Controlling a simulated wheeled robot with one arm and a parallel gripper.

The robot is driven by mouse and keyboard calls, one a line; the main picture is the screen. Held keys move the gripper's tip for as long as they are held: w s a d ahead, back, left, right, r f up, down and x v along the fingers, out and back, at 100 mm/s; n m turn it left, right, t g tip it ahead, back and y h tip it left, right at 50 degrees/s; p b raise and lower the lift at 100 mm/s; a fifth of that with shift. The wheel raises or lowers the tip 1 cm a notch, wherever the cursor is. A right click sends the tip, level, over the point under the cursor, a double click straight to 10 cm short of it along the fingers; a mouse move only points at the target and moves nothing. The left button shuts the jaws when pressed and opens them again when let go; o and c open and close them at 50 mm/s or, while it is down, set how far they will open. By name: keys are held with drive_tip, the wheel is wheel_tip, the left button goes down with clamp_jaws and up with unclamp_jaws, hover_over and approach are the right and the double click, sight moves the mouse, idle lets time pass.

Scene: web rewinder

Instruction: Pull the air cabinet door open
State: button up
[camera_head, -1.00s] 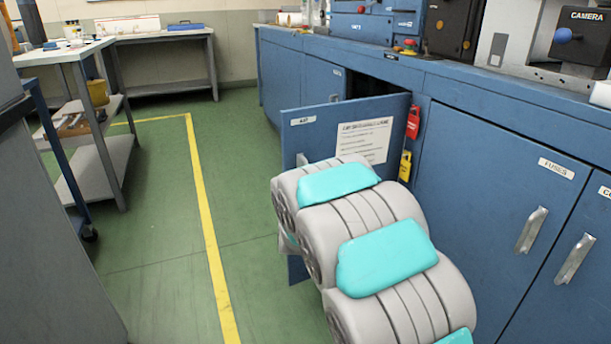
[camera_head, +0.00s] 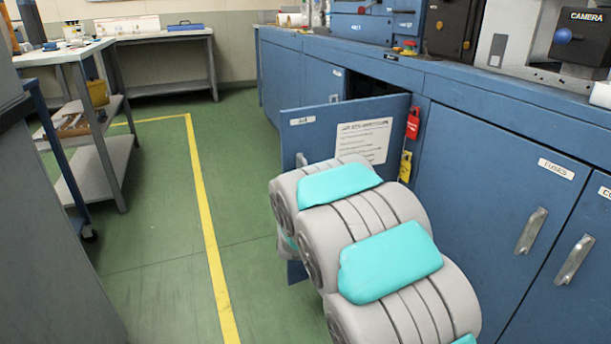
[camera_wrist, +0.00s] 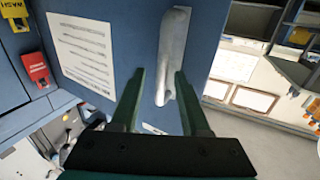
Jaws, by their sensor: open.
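The blue air cabinet door (camera_head: 315,132) stands ajar, swung out from the cabinet front, with a white notice on it. It also shows in the wrist view (camera_wrist: 120,45). Its metal handle (camera_wrist: 173,55) lies ahead of my gripper (camera_wrist: 158,80), with its lower end between the two green fingers. The fingers are spread, with visible gaps on both sides of the handle, so I see no grip on it. In the head view my arm hides the gripper and most of the lower door; a small part of the handle (camera_head: 301,160) shows.
A red tag (camera_head: 413,123) and a yellow tag (camera_head: 405,166) hang beside the door opening. The fuses door (camera_head: 500,190) to the right is shut. Green floor left of the door is clear up to a workbench (camera_head: 75,52).

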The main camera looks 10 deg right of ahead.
drive_tip(key=s+a, duration=0.1)
drive_tip(key=s, duration=0.5)
drive_tip(key=shift+s, duration=0.25)
drive_tip(key=shift+a+r, duration=0.1)
